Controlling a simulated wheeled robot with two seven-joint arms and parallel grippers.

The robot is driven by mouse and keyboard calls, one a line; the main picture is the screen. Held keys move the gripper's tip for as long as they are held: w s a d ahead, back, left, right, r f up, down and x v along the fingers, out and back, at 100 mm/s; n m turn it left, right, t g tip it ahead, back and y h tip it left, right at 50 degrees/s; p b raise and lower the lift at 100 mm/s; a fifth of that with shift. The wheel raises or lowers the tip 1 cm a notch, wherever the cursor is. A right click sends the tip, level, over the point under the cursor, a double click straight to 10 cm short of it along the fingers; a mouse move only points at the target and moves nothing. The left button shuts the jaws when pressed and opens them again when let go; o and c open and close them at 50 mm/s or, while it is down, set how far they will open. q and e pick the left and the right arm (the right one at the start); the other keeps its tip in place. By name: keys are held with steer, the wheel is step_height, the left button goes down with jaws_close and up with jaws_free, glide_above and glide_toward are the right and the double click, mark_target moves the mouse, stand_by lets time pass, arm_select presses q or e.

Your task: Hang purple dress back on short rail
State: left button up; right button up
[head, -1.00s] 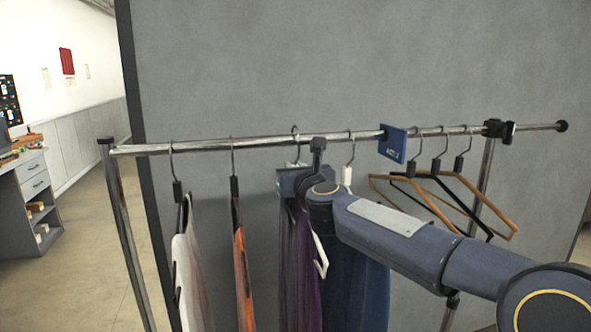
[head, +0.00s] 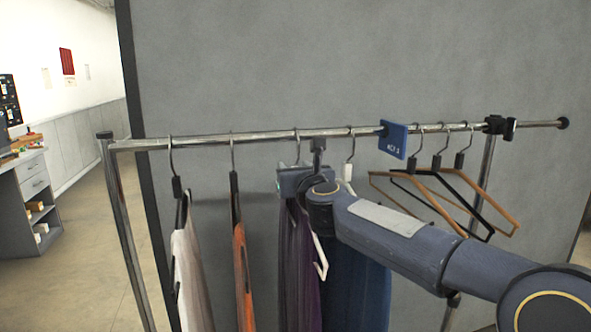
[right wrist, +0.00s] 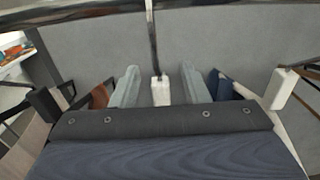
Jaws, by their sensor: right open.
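The purple dress (head: 299,265) hangs on a white hanger (head: 321,262) from the metal rail (head: 262,135), between an orange garment and a blue one. Its hook (head: 297,148) appears to be over the rail. My right gripper (head: 295,180) is just below the rail at this hanger's neck, covering part of it. In the right wrist view the gripper (right wrist: 158,88) is open, with one finger on each side of the white hanger neck (right wrist: 161,92) and gaps between. My left gripper is not in view.
A pale garment (head: 190,275) and an orange garment (head: 242,275) hang to the left. A blue garment (head: 360,290) hangs close on the right, partly behind my arm. Beyond the blue tag (head: 393,139) hang empty hangers (head: 505,213). A grey panel (head: 300,60) stands behind.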

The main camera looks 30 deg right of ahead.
steer(key=shift+f, duration=0.1)
steer(key=b+v, duration=0.1)
steer(key=v, duration=0.7)
steer(key=s+a+f+n+g+y, duration=0.3)
steer(key=s+a+f+n+y, duration=0.6)
steer(key=n, duration=1.1)
steer(key=s+a+f+n+g+h, duration=0.1)
steer(key=s+a+f+n+g, duration=0.1)
steer(key=s+f+n+g, duration=0.7)
steer(key=s+f+n, duration=0.8)
steer(key=s+f, duration=0.2)
steer(key=f, duration=0.2)
steer(key=shift+s+a, duration=0.25)
steer(key=shift+s, duration=0.05)
